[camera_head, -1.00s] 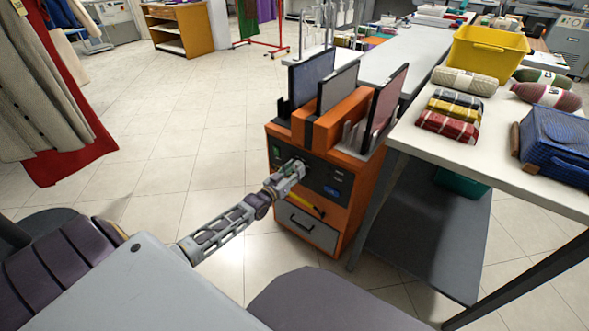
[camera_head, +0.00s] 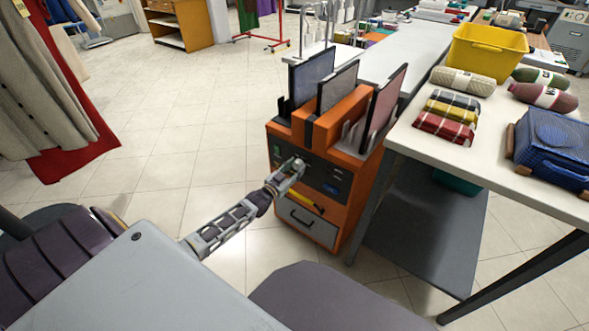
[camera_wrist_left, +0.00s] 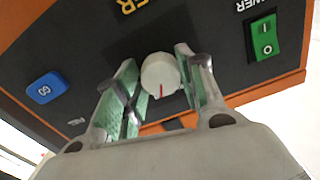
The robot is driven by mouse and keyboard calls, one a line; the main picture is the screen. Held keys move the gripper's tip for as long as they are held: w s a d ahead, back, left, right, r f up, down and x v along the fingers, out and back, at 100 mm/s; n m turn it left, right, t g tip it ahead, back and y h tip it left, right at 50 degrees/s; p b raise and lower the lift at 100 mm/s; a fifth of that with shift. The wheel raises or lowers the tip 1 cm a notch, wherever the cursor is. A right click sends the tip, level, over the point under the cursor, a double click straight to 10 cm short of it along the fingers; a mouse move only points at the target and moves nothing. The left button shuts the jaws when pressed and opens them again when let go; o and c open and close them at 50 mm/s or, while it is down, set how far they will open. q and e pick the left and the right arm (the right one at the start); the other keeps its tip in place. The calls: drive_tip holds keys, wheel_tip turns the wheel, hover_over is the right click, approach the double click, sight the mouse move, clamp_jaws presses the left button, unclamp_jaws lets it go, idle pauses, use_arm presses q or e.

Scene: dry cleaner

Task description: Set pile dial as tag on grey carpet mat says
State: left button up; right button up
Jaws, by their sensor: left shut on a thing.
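The orange machine (camera_head: 354,190) has a dark control panel facing me. A white round dial (camera_wrist_left: 160,76) with a red mark shows in the left wrist view; the mark lies toward the bottom of that picture. My left gripper (camera_wrist_left: 162,82) is shut on the dial, one finger on each side of it. In the head view, my left gripper (camera_head: 293,168) reaches the panel and hides the dial. A grey mat (camera_head: 338,86) stands in the middle slot on top of the machine. I see no readable tag on it. My right gripper is out of view.
A blue-grey mat (camera_head: 311,77) and a reddish mat (camera_head: 386,103) stand in the outer slots. A green power switch (camera_wrist_left: 264,37) and a blue button (camera_wrist_left: 46,88) flank the dial. A white table (camera_head: 480,150) with rolls stands close on the right.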

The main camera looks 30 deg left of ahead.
use_arm(q)
drive_tip(key=o, duration=1)
drive_tip(key=shift+a, duration=0.1)
drive_tip(key=shift+s+a, duration=0.15)
drive_tip(key=shift+s, duration=1.85)
drive_tip(key=shift+s+a, duration=0.15)
drive_tip(key=shift+s, duration=1.8)
drive_tip(key=shift+s+a, duration=0.15)
drive_tip(key=shift+s, duration=1.85)
drive_tip(key=shift+f, duration=0.1)
